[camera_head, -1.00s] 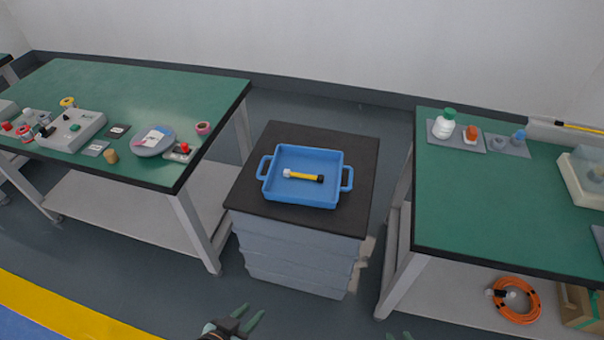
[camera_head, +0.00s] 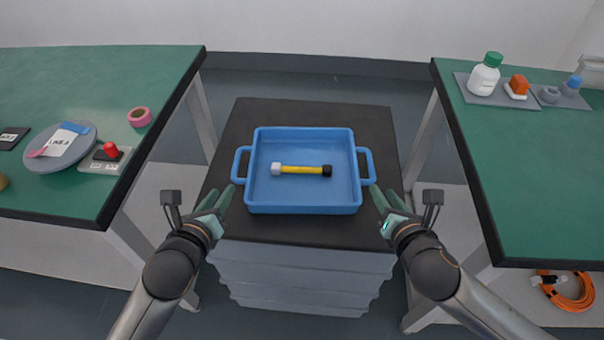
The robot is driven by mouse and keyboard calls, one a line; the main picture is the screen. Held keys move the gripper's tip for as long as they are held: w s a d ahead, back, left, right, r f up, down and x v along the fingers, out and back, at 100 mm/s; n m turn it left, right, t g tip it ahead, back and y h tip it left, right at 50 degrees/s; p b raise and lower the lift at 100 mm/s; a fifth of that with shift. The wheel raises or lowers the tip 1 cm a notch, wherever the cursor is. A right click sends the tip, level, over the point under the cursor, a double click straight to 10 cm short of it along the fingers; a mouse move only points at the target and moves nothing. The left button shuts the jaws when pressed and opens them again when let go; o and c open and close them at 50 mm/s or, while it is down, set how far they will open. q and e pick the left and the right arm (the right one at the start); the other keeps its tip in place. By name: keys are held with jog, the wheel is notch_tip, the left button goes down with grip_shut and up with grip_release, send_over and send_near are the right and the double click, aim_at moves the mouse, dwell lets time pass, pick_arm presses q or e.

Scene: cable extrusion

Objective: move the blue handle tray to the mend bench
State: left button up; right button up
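The blue handle tray (camera_head: 303,208) sits flat on the black top of a grey stand, with a handle on its left and right sides. A short yellow piece with a white end and a black end (camera_head: 300,170) lies in it. My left gripper (camera_head: 221,196) is open and empty, just in front of and left of the left handle. My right gripper (camera_head: 385,197) is open and empty, just in front of and right of the right handle. Neither appears to hold a handle. Green benches stand left (camera_head: 110,85) and right (camera_head: 520,190); no label shows which is the mend bench.
The left bench carries a round grey plate (camera_head: 52,158), a pink tape roll (camera_head: 140,117) and a red-button box (camera_head: 107,155). The right bench has a white bottle (camera_head: 484,76) at the back; its front is clear. Orange cable (camera_head: 570,290) lies below.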

aim_at(234, 167)
pick_arm(q)
jog(key=shift+w+m+b, duration=0.3)
jog(key=shift+w+m, duration=0.25)
jog(key=shift+m, duration=0.25)
pick_arm(e)
jog(key=shift+w+d+n, duration=0.25)
jog(key=shift+w+n, duration=0.3)
jog(key=shift+n, duration=0.15)
pick_arm(q)
jog(key=shift+r, duration=0.1)
pick_arm(e)
jog(key=shift+r, duration=0.1)
